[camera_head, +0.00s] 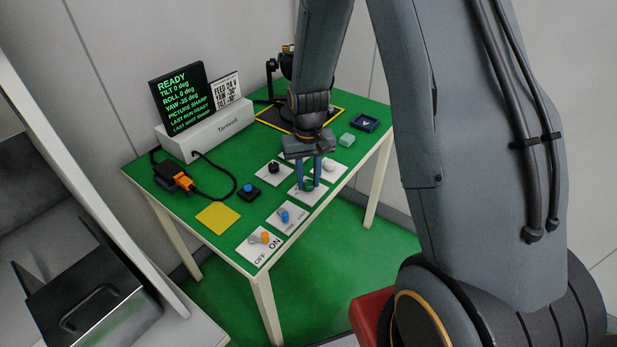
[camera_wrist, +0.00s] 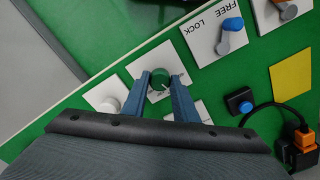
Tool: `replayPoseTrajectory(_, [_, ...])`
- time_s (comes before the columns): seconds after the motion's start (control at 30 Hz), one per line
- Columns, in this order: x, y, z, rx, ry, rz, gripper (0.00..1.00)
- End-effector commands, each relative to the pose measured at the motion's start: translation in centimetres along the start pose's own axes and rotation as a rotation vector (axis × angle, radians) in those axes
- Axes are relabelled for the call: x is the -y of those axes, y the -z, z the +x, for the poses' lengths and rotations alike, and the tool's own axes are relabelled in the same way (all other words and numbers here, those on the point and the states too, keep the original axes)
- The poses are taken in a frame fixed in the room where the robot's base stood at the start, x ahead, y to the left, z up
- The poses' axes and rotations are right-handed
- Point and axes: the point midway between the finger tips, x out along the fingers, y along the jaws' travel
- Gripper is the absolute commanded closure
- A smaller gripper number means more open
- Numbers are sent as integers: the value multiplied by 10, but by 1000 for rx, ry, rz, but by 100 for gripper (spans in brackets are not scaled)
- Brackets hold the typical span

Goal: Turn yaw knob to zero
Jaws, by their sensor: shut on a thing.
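A green knob (camera_head: 308,186) sits on a white plate near the table's right edge; it also shows with a pale pointer mark in the wrist view (camera_wrist: 160,80). My gripper (camera_head: 311,178) points down with its two blue fingers on either side of this knob, shut on it. The plate's label is mostly hidden, so I cannot read the knob's name. A black screen (camera_head: 181,101) reads READY, tilt 0, roll 0, and yaw at a negative value in the thirties. A white card (camera_head: 226,92) beside it lists feed, yaw and tilt values.
A black knob (camera_head: 274,167) and a white knob (camera_head: 328,166) stand close by. The blue FREE/LOCK lever (camera_head: 284,215), orange OFF/ON lever (camera_head: 265,238), blue button (camera_head: 248,189) and yellow square (camera_head: 218,217) lie nearer the front. A gimbal stands behind my gripper.

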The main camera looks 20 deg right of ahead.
Motion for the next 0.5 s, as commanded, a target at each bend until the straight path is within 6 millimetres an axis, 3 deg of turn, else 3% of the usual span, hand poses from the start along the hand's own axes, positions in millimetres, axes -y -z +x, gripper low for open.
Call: replayPoseTrajectory(0.5, [1,0,-1,0,0,266,96])
